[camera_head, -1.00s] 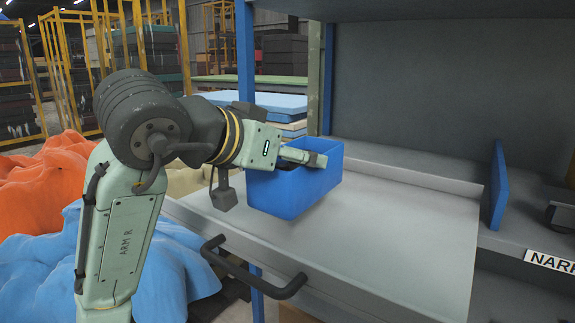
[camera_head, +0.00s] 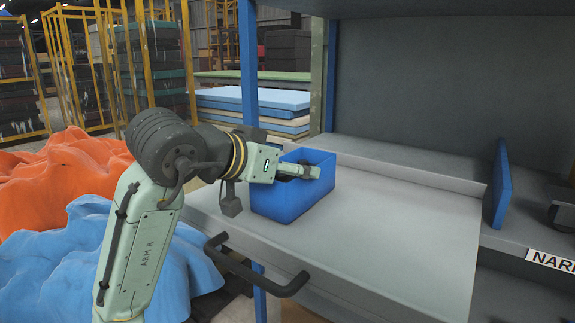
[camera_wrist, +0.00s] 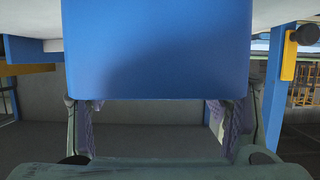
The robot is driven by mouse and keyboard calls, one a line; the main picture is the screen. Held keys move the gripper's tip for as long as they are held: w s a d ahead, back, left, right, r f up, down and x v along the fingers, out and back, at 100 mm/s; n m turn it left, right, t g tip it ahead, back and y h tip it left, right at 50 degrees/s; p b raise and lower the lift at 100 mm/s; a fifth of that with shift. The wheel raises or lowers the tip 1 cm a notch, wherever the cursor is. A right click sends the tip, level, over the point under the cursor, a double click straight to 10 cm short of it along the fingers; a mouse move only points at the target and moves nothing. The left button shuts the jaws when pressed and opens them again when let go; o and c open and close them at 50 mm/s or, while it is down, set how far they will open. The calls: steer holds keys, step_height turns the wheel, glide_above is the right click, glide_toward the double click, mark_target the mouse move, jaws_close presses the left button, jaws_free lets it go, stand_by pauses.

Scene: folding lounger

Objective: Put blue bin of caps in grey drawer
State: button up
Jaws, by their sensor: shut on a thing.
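The blue bin (camera_head: 290,205) is upright at the left part of the grey drawer (camera_head: 400,240), close to its back left side. Its opening shows only a dark inside, so I cannot make out the caps. My gripper (camera_head: 308,172) is shut on the bin at its upper rim. In the wrist view the bin's blue wall (camera_wrist: 155,50) fills the upper middle, with my gripper's fingers (camera_wrist: 157,108) on both sides below it. I cannot tell whether the bin's base touches the drawer floor. The drawer is pulled out, with a dark handle (camera_head: 265,272) at its front.
A blue divider (camera_head: 502,185) stands right of the drawer, beside a labelled shelf edge (camera_head: 550,262). A blue post (camera_head: 248,60) rises behind the bin. The drawer's middle and right are bare. Blue (camera_head: 70,260) and orange (camera_head: 60,190) draped heaps lie at the left.

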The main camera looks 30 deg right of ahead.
steer(key=o, duration=1.6)
